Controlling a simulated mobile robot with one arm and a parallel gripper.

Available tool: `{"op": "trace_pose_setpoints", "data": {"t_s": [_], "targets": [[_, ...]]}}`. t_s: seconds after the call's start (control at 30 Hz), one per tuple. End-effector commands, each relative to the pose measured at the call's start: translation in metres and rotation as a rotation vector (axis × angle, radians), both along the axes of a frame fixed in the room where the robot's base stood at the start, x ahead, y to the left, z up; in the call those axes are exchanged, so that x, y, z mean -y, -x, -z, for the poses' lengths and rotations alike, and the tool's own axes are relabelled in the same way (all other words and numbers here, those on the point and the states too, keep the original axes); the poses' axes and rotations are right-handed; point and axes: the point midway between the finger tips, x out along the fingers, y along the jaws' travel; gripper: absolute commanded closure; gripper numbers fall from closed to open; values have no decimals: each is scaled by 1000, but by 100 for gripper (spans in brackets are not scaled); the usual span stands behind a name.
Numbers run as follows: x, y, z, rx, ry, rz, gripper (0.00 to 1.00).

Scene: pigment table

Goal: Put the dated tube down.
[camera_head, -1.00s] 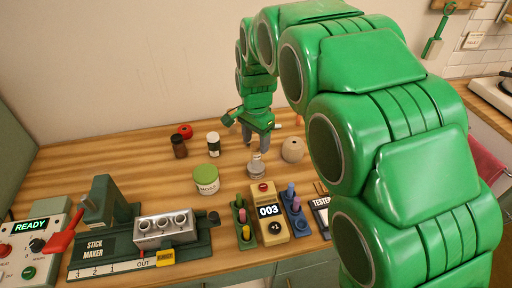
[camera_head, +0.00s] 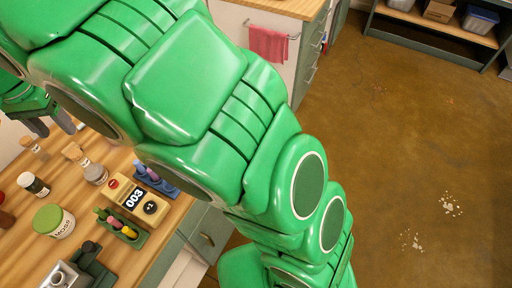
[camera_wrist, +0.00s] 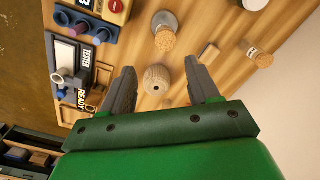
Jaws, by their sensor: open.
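My gripper (camera_wrist: 160,88) is open in the wrist view, with nothing held between its fingers. In the head view my gripper (camera_head: 52,126) shows at the left edge, over the back of the table. No tube with a readable date shows. A green rack (camera_head: 132,241) holds several coloured crayon-like tubes, and a blue rack (camera_head: 165,188) holds others. In the wrist view the tester (camera_wrist: 66,52) lies to the left of my fingers. I cannot tell which tube is the dated one.
A beige round object (camera_wrist: 157,79) shows between my fingertips, beyond them. Corked bottles (camera_wrist: 164,21) stand nearby. A white jar with a green lid (camera_head: 62,228) stands at left. Open floor (camera_head: 400,150) lies right.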

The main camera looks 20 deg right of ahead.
Motion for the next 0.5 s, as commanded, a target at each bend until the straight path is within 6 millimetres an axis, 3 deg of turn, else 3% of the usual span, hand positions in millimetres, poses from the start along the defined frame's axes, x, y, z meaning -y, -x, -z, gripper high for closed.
{"op": "trace_pose_setpoints", "data": {"t_s": [0.27, 0.5], "targets": [[98, -10, -21, -10, 16, 0, 40], [192, 3, -35, -32, 30, -15, 40]]}}
